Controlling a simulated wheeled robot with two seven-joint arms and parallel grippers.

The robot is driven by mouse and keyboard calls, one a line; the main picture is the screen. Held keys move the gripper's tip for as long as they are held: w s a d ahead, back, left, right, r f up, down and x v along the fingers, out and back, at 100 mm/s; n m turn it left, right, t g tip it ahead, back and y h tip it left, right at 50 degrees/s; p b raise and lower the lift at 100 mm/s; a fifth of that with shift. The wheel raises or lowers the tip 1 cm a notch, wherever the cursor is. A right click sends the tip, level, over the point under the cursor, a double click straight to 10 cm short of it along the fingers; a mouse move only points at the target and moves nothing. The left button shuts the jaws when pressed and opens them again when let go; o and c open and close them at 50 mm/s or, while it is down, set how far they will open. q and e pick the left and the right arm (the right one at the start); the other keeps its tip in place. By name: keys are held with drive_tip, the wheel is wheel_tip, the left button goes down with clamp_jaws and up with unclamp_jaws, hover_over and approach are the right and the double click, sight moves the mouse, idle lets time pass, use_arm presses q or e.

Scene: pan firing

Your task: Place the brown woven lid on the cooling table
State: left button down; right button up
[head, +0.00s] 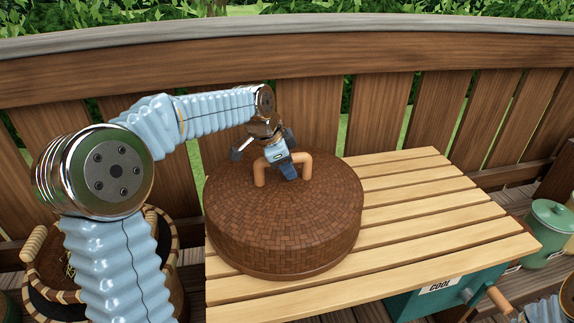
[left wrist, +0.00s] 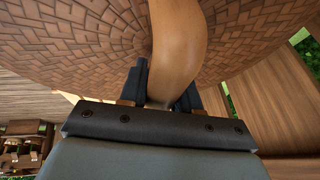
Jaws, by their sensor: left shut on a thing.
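The brown woven lid (head: 285,215) is a wide round lid with a tan arched handle (head: 304,160). In the head view it is over the left part of the slatted cooling table (head: 440,205); I cannot tell whether it rests fully on the slats. My left gripper (head: 284,165) is shut on the handle from above. In the left wrist view the gripper (left wrist: 165,95) has its dark fingers on both sides of the handle (left wrist: 177,50), with the woven top of the lid (left wrist: 85,40) behind. The right gripper is not clearly in view.
A round striped basket-like pot (head: 45,275) stands at the left, partly behind my left arm. A green lidded canister (head: 549,228) stands right of the table. A "COOL" label (head: 440,286) is on the table's front. A wooden fence (head: 380,110) runs behind. The table's right slats are clear.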

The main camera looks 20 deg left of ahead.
use_arm(q)
drive_tip(key=c, duration=0.8)
unclamp_jaws()
drive_tip(key=shift+r, duration=0.1)
drive_tip(key=v, duration=1.2)
drive_tip(key=shift+p, duration=0.3)
